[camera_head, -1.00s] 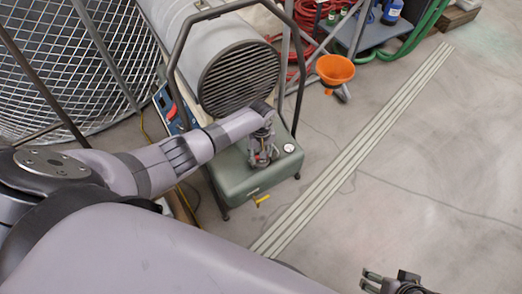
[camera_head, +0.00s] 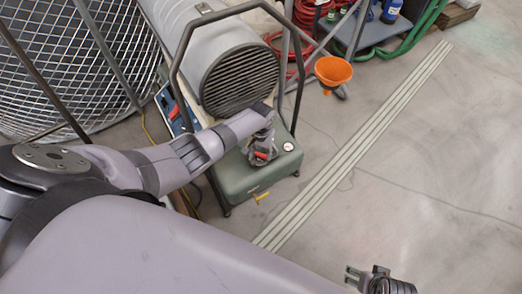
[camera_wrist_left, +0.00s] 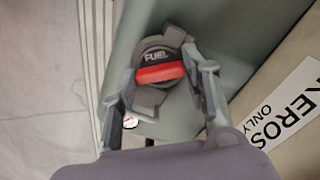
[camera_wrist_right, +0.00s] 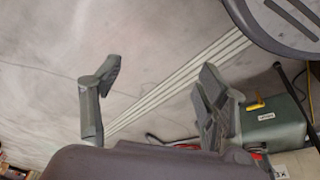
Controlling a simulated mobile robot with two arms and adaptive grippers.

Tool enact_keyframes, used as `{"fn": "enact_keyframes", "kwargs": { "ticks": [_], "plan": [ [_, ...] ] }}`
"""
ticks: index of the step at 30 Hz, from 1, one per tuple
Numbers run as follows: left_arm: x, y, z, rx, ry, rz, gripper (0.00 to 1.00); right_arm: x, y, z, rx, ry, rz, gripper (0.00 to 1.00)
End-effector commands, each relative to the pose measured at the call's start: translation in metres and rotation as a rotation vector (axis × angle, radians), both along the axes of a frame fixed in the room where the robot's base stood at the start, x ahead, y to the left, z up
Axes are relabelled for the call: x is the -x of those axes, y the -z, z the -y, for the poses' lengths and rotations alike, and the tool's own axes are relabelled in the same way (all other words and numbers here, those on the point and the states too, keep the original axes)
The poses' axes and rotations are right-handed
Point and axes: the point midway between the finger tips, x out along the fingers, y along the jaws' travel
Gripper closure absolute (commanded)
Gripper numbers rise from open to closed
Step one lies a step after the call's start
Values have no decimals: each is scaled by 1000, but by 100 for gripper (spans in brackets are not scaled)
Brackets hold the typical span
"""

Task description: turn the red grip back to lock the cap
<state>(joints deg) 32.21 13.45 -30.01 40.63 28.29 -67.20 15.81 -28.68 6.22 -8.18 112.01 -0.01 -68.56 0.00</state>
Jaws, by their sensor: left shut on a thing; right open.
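The fuel cap (camera_wrist_left: 158,57), a grey round cap marked FUEL, sits on top of the green tank (camera_head: 236,182) of the heater. Its red grip (camera_wrist_left: 160,73) lies across the cap, close to level in the left wrist view. My left gripper (camera_wrist_left: 163,74) is shut on the red grip, with a finger at each end of it. In the head view the left gripper (camera_head: 262,153) comes down onto the tank top, and red shows between its fingers. My right gripper (camera_wrist_right: 158,78) is open and empty over the floor, away from the heater.
The grey heater drum (camera_head: 240,78) and its dark tube frame (camera_head: 181,50) stand right behind the cap. An orange funnel (camera_head: 333,71) stands to the right. A gauge (camera_head: 288,147) is on the tank top. The floor on the right is clear.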

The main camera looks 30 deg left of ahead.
Motion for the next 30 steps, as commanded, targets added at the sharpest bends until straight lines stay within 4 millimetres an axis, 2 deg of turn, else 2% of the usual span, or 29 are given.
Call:
{"fn": "enact_keyframes", "kwargs": {
  "ticks": [15,22,30],
  "plan": [
    [1,1,0,2,455,-3,85,1,11,0,0,-1,-2,32],
    [1,1,0,1,587,-2,85,3,14,0,0,-1,-7,32],
    [1,1,1,2,659,-2,85,4,16,0,1,-2,-12,32]
  ]
}}
